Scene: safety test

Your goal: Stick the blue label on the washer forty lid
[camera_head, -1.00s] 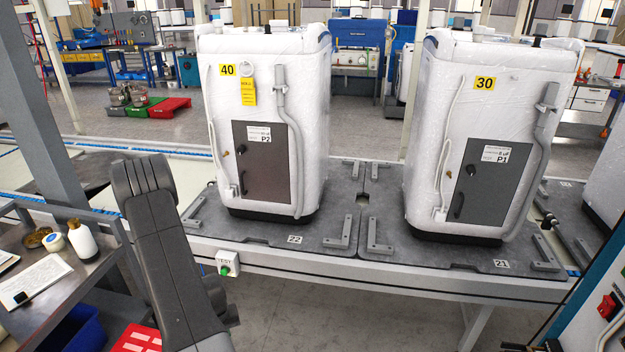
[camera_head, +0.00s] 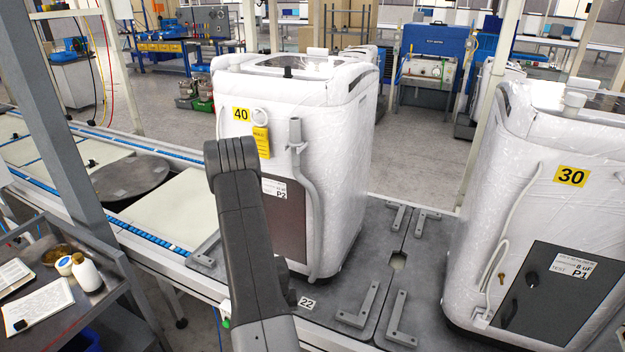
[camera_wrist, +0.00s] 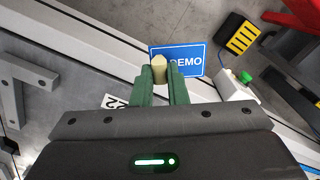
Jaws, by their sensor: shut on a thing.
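The blue label (camera_wrist: 186,60), marked DEMO, shows in the wrist view. My gripper (camera_wrist: 159,76) is shut on a pale tab at the label's left side and holds it clear above the floor and bench edge. In the head view, washer forty (camera_head: 335,150) stands upright in white wrap with a yellow 40 tag. Its lid (camera_head: 290,66) is on top, seen at a low angle, and looks closed. My arm stands in front of the washer's front panel. My gripper and the label cannot be made out in the head view.
Washer thirty (camera_head: 540,220) stands to the right on the same line. Metal brackets (camera_head: 358,305) lie on the grey plates between them. A steel cart (camera_head: 95,310) with a bottle (camera_head: 86,272) is at lower left. A test button box (camera_wrist: 237,86) shows in the wrist view.

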